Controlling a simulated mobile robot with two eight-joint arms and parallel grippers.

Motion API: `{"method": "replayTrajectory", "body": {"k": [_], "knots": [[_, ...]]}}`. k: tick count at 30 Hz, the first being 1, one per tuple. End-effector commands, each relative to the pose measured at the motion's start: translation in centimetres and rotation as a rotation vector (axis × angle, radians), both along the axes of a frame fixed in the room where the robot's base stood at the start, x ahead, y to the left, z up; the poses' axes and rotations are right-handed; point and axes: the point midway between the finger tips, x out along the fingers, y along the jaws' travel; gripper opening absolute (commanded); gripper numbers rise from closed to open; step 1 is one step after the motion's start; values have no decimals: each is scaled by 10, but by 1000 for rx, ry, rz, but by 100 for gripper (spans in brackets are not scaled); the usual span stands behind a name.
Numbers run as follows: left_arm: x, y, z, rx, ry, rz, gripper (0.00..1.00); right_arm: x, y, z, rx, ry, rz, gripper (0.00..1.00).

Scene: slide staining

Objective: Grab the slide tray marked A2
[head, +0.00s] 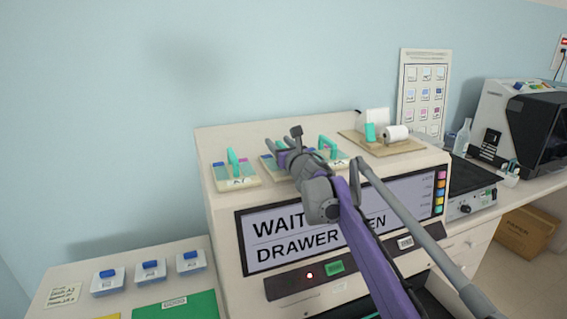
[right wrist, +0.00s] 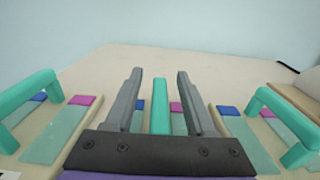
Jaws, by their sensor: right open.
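Three slide trays with teal handles stand in a row on top of the white machine. The left tray (head: 235,181) has a small label too small to read surely. The middle tray (head: 268,168) is partly hidden behind my right gripper (head: 284,142), and its marking cannot be read. The right tray (head: 337,163) is partly covered by my arm. In the right wrist view my right gripper (right wrist: 159,75) is open. Its two grey fingers stand on either side of the middle tray's teal handle (right wrist: 160,110), with gaps. My left gripper is not in view.
The neighbouring handles (right wrist: 25,95) and (right wrist: 288,122) stand close on both sides. A wooden board (head: 400,148) with a paper roll (head: 396,133) is at the right. The machine's screen (head: 275,232) reads "WAIT" and "DRAWER", partly covered by my arm. The machine top behind the trays is clear.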

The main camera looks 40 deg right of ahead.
Motion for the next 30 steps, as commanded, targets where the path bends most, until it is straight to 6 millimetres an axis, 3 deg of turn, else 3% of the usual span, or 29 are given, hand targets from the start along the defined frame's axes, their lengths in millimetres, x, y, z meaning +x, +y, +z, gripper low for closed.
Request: {"method": "replayTrajectory", "body": {"k": [4,13,30], "knots": [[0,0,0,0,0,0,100,0,0,0,0,0,0,55],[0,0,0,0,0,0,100,-1,0,0,0,0,0,1],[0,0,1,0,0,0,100,-1,0,7,0,0,0,0]]}}
